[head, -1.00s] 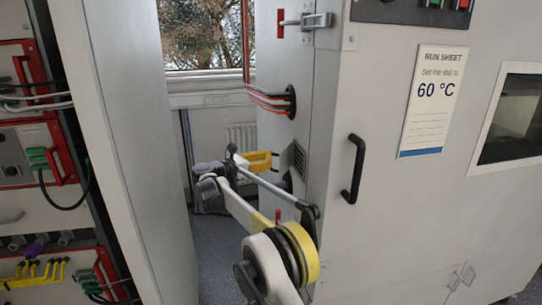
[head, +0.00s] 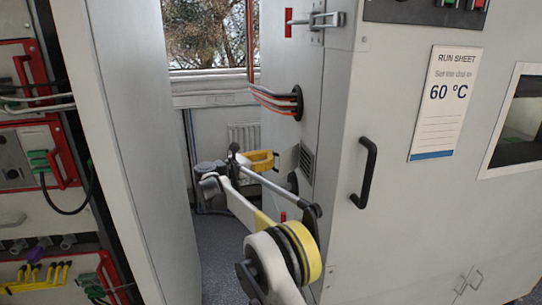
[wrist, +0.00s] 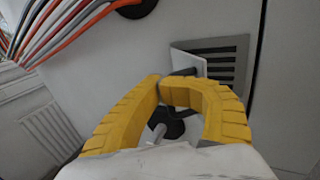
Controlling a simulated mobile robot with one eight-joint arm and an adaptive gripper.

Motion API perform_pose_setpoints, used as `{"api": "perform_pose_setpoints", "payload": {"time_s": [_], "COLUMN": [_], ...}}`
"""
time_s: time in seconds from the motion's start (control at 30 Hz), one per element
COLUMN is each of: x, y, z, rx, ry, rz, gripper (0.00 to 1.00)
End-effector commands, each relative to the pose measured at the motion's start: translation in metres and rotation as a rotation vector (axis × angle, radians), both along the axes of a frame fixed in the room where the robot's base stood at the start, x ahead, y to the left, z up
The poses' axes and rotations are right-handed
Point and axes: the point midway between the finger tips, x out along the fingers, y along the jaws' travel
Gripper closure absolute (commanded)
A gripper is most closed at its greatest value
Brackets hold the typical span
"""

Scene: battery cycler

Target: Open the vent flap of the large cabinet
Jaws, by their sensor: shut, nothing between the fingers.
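The large cabinet (head: 345,215) is pale grey and fills the right of the head view. A dark slatted vent (head: 307,162) is on its narrow left side, and shows larger in the wrist view (wrist: 222,62). There, a pale plate (wrist: 187,62) stands at an angle along the vent's left edge; it looks like the vent flap, partly out from the slats. My yellow gripper (wrist: 161,84) is shut and empty, its tips just below and left of the plate. Whether they touch it cannot be told. In the head view my gripper (head: 264,160) is left of the vent.
Cables enter a black grommet (head: 297,103) above the vent. A latch (head: 316,20) is higher up. A black door handle (head: 364,172) sticks out on the front. A tall grey panel (head: 125,150) bounds the narrow gap on the left. A black round fitting (wrist: 168,122) is below the vent.

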Motion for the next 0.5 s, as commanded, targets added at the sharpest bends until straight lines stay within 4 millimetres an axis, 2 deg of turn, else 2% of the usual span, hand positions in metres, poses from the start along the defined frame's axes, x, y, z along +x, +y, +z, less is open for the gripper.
{"api": "perform_pose_setpoints", "payload": {"time_s": [0.07,0.1,0.2,0.5], "x": [0.0001,0.0001,0.0002,0.0005], "y": [-0.0016,-0.0017,-0.0026,-0.0039], "z": [-0.0007,-0.0007,-0.0006,-0.0003], "rx": [0.001,0.001,0.001,0.001], "ry": [0.001,0.001,0.001,0.001], "rz": [-0.002,-0.002,-0.003,-0.005], "gripper": [1.0,0.95,0.68,0.68]}}
